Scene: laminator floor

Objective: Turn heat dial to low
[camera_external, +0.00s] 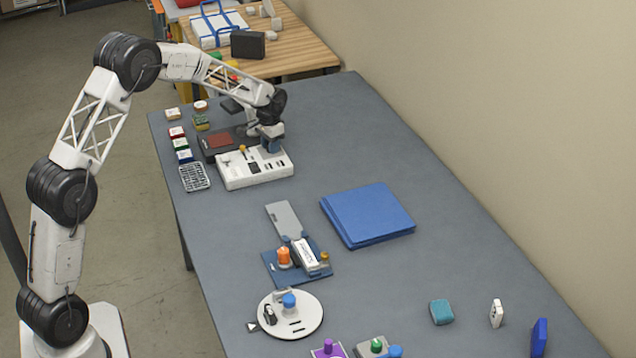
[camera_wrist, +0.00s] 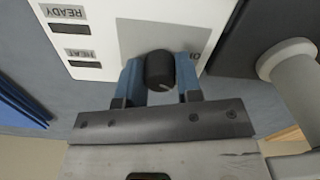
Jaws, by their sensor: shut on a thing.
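The heat dial (camera_wrist: 160,70) is a dark round knob with a pale pointer line. It sits on the white panel of the laminator (camera_wrist: 110,35), beside windows labelled READY and HEAT. My gripper (camera_wrist: 160,78) has its two blue fingers shut on the dial, one on each side. In the external view the white laminator (camera_external: 255,170) stands near the far end of the grey table, and my gripper (camera_external: 271,146) reaches down to its back right corner. There the dial is hidden by the gripper. The dial's setting marks are mostly covered and I cannot read its setting.
A dark unit with a red-brown patch (camera_external: 220,140) stands just behind the laminator. Small coloured blocks (camera_external: 182,144) and a grey grid (camera_external: 195,177) lie to its left. A blue folder stack (camera_external: 368,214) lies to the front right. Free table surrounds the folders.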

